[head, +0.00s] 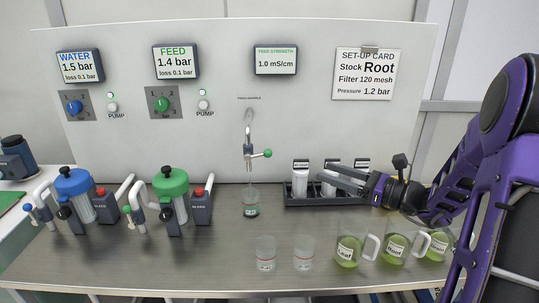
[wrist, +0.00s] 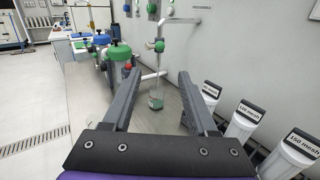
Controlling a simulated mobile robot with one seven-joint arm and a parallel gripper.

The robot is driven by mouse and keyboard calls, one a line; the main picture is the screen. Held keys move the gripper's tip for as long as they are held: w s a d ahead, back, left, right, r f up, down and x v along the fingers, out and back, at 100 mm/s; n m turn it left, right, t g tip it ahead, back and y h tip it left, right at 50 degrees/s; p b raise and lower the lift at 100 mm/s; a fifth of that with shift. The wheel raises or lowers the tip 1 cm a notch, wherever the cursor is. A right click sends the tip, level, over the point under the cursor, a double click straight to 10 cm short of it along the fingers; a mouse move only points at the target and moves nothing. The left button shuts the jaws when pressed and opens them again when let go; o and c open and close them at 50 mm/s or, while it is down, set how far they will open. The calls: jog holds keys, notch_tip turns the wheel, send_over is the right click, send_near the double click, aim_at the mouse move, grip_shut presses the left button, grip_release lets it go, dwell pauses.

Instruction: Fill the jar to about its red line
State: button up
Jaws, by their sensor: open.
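A clear jar (head: 250,202) stands upright under the feed sample tap (head: 248,150). It has a dark label, and its liquid level is too small to tell. In the wrist view the jar (wrist: 156,100) shows between my open fingers, some way beyond them. The tap's green lever (head: 267,153) points right. My gripper (head: 328,181) is open and empty, held to the right of the jar and in front of the filter rack. Two more clear jars with red lines, a left one (head: 265,254) and a right one (head: 304,253), stand at the bench front and look empty.
A rack (head: 300,201) of white filter cartridges stands at the back, close to my gripper. Pitchers of green liquid, Leaf (head: 347,251) and Root (head: 394,250), stand front right. Blue-topped (head: 74,183) and green-topped (head: 170,183) filter units stand left. The bench between is clear.

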aim_at(258, 155)
jog(key=b+x, duration=0.1)
jog(key=x, duration=1.6)
jog(key=shift+a+f, duration=0.1)
grip_shut()
